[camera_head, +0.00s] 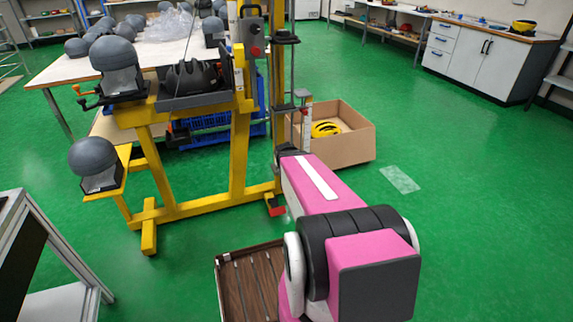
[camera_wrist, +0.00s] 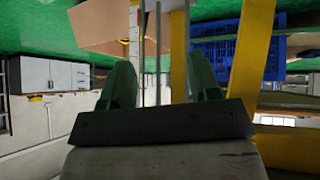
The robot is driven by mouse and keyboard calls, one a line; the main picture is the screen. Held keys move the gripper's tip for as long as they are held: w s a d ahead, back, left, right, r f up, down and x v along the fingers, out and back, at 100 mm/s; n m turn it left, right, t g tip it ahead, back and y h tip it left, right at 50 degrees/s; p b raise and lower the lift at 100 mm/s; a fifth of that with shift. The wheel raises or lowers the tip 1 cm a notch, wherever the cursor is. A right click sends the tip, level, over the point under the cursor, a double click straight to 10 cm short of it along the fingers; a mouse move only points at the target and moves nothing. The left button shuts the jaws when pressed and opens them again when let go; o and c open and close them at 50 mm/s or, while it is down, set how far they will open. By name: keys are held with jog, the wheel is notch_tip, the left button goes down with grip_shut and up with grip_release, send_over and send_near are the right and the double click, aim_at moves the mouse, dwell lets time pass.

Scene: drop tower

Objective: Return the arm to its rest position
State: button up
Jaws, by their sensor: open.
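My pink and black arm reaches forward from the lower right in the head view, toward the yellow drop tower frame (camera_head: 239,150). My gripper hides behind the arm there. In the wrist view my gripper (camera_wrist: 160,85) is open, its two dark fingers apart with nothing held between them. Thin vertical rods and a white ruled scale (camera_wrist: 134,30) of the tower show behind the fingers. The wrist view is upside down, with the green floor at the top. Whether the fingers touch the tower cannot be told.
A cardboard box (camera_head: 350,146) with a yellow helmet (camera_head: 326,129) stands behind the tower. A table (camera_head: 60,68) with several grey headforms is at the left. A brown slatted tray (camera_head: 232,281) lies below my arm. A clear sheet (camera_head: 400,179) lies on open floor at right.

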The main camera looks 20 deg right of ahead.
dwell(0.4)
jog(key=s+a+r+n+g+y, duration=0.1)
jog(key=s+a+n+g+y, duration=0.1)
jog(key=s+a+g, duration=0.5)
jog(key=s+a+y, duration=0.1)
jog(key=s+a, duration=0.4)
jog(key=s, duration=0.2)
jog(key=shift+a, duration=0.4)
